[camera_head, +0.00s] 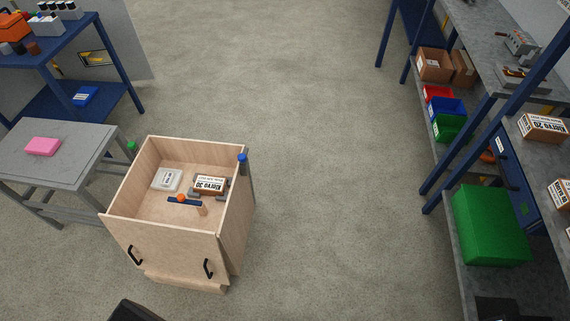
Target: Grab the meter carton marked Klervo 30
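The carton marked Klervo 30 (211,184) is a small white and brown box with a dark printed label. It lies inside an open-topped wooden bin (120,222), towards the bin's right side. Small grey parts (193,193) sit close to its near edge; I cannot tell whether they touch it. A blue bar with an orange knob (181,199) is just in front of it and hides a little of the bin floor. I cannot make out my gripper in this view.
A white labelled box (167,180) lies left of the carton in the bin. A grey table with a pink box (43,146) stands at left. Shelves at right hold a Klervo 26 carton (543,128) and a green crate (490,225). The middle floor is clear.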

